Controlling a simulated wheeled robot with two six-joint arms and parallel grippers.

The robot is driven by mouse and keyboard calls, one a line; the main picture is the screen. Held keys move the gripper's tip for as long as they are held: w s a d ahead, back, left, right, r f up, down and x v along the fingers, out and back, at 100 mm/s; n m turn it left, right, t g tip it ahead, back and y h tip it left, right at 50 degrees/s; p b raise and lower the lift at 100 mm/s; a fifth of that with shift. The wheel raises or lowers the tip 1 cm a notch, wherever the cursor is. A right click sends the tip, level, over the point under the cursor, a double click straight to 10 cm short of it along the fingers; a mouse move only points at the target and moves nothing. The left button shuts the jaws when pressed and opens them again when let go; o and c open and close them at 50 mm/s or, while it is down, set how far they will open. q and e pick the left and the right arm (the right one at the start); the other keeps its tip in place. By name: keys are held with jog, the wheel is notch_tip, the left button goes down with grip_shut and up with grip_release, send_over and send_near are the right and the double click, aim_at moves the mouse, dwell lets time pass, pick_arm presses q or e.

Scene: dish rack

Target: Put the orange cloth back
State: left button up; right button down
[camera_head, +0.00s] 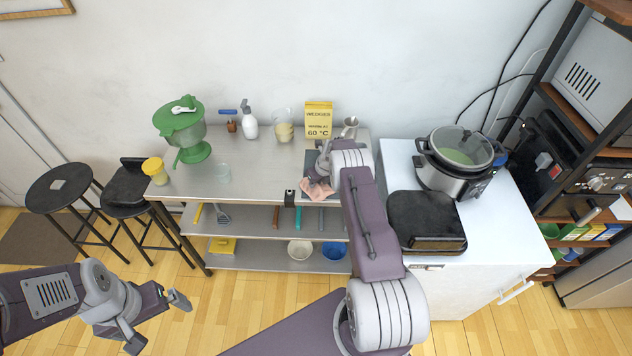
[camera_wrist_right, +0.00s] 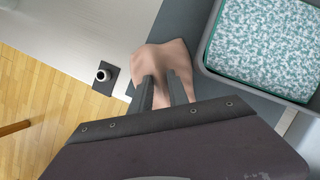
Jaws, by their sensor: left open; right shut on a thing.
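The orange cloth (camera_head: 318,191), a crumpled pale pink-orange piece, is at the front edge of the steel table. It also shows in the right wrist view (camera_wrist_right: 168,58), between and beyond my right fingers. My right gripper (camera_wrist_right: 162,90) is shut on the cloth; in the head view my arm partly hides the gripper. A grey mat lies under the cloth in the wrist view. My left gripper (camera_head: 158,322) is open and empty, low over the floor at the lower left, away from the table.
In the wrist view a grey tray (camera_wrist_right: 203,64) with a teal speckled pad (camera_wrist_right: 262,40) is right of the cloth. A small black fixture (camera_wrist_right: 104,74) sits on the table edge. A green dispenser (camera_head: 182,130) and yellow box (camera_head: 319,120) stand on the table (camera_head: 255,177); a cooker (camera_head: 455,165) stands right.

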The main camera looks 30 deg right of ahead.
jog(key=shift+r, duration=0.1)
jog(key=shift+f+b, duration=0.3)
dwell(0.4)
jog(key=c, duration=1.2)
grip_release()
jog(key=shift+c, duration=0.3)
jog(key=c, duration=0.3)
